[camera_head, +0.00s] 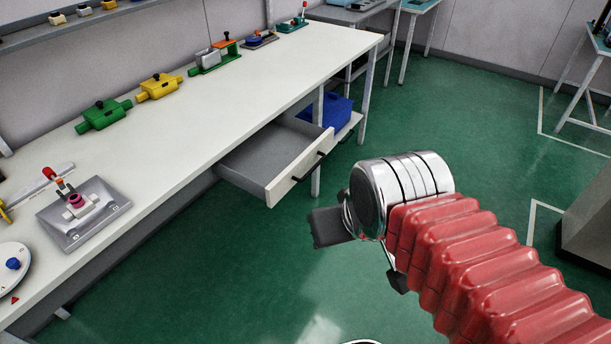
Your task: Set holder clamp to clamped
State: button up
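A grey holder plate (108,212) lies on the white bench at the left, close to the front edge. A small toggle clamp with a red-tipped handle (49,173) is mounted on it, next to a magenta round part (77,201). The handle leans up and to the left; whether the clamp presses on the part cannot be told at this size. My gripper (362,255) is over the green floor, right of the bench and far from the clamp. Its two dark fingers stand apart with nothing seen between them. My wrist partly hides the gripper.
The white bench (215,125) carries a green valve (104,115), a yellow valve (159,87) and, farther back, another red-handled device (292,24). An open drawer (262,155) juts out between my gripper and the bench. A blue box (335,111) sits beneath. Floor around my gripper is clear.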

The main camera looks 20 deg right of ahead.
aim_at(50, 174)
jog(key=z, duration=0.2)
jog(key=i, duration=0.5)
jog(key=u, duration=1.75)
jog(key=k, duration=0.3)
jog(key=u, duration=0.1)
